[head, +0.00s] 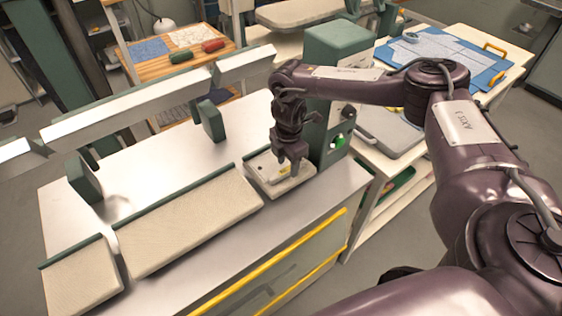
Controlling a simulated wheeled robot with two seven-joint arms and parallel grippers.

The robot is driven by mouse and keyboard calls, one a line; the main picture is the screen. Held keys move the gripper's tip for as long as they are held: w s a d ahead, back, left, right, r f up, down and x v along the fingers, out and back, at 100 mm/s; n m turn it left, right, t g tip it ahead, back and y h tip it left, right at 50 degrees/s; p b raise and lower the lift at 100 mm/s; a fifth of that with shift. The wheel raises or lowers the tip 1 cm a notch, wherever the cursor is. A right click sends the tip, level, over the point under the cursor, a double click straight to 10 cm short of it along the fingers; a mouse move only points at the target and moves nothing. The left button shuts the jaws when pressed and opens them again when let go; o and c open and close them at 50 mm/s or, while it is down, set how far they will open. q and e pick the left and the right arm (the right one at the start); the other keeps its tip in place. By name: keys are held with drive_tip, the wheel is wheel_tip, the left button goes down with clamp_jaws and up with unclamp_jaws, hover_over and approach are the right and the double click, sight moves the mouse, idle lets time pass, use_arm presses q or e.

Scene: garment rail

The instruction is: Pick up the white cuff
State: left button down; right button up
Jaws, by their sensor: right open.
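My right gripper (289,166) points down over a small pale padded tray (264,179) at the right end of the metal bench. It is open. A small whitish piece with a yellowish patch (282,171) lies on the tray beside the fingers; it may be the white cuff, but it is too small and partly hidden to be sure. I cannot tell whether the fingers touch it. My left gripper is not in view.
Two pale pads with green back edges, one long (190,222) and one short (82,280), lie left of the tray. A green machine housing (333,130) stands close to the right of my gripper. A long metal rail (135,107) crosses above the bench (150,165).

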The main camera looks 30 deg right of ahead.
drive_tip(key=shift+f, duration=0.85)
drive_tip(key=shift+c, duration=0.4)
clamp_jaws()
drive_tip(key=shift+r, duration=0.2)
